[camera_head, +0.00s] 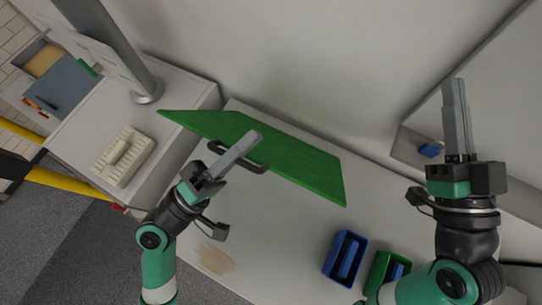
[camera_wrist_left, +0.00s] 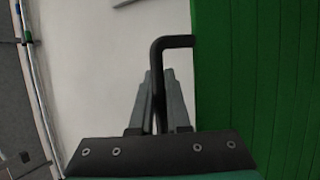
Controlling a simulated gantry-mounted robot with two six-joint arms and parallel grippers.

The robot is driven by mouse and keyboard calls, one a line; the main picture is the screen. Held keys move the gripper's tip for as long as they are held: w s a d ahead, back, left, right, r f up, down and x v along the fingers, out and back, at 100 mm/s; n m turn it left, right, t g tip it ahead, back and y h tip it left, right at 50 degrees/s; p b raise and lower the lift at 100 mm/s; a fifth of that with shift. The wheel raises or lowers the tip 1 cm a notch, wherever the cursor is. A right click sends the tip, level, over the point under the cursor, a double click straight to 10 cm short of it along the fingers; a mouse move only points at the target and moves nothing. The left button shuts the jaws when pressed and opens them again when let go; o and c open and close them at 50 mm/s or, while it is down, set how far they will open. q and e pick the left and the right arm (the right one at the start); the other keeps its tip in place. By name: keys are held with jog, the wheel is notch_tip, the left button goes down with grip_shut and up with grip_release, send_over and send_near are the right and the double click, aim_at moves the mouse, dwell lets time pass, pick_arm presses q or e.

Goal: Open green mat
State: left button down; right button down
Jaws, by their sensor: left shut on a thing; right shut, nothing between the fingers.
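The green mat (camera_head: 290,160) is a flat green panel with a black handle (camera_head: 213,147) on its near edge. It appears raised at an angle over the white table. In the left wrist view the mat (camera_wrist_left: 255,85) fills the right side and the handle (camera_wrist_left: 175,41) stands in the middle. My left gripper (camera_head: 250,139) is shut on the handle; its fingers (camera_wrist_left: 160,78) lie on both sides of the bar in the wrist view. My right gripper (camera_head: 455,83) is shut and empty, well to the right of the mat, pointing up the picture.
A blue bin (camera_head: 336,264) and a green bin (camera_head: 376,268) stand on the table at the lower right. A blue item (camera_head: 430,150) lies on a grey surface near my right gripper. A metal post (camera_head: 147,90) and white rack (camera_head: 122,158) stand at the left.

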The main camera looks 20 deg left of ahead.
jog(key=s+f+m+g, duration=0.1)
jog(key=s+f+m, duration=0.45)
jog(key=f, duration=0.65)
jog(key=s+f+m+g, duration=0.1)
jog(key=s+f+m, duration=0.4)
jog(key=f, duration=0.7)
jog(key=s+a+r+n+g+y, duration=0.65)
jog(key=a+r+n+y, duration=0.25)
jog(key=a+n+y, duration=0.3)
jog(key=w+a+r+m, duration=0.1)
jog(key=w+a+r, duration=0.3)
jog(key=a, duration=0.4)
jog(key=shift+w+a+h, duration=0.15)
jog(key=shift+a+h, duration=0.15)
jog(key=shift+m, duration=0.25)
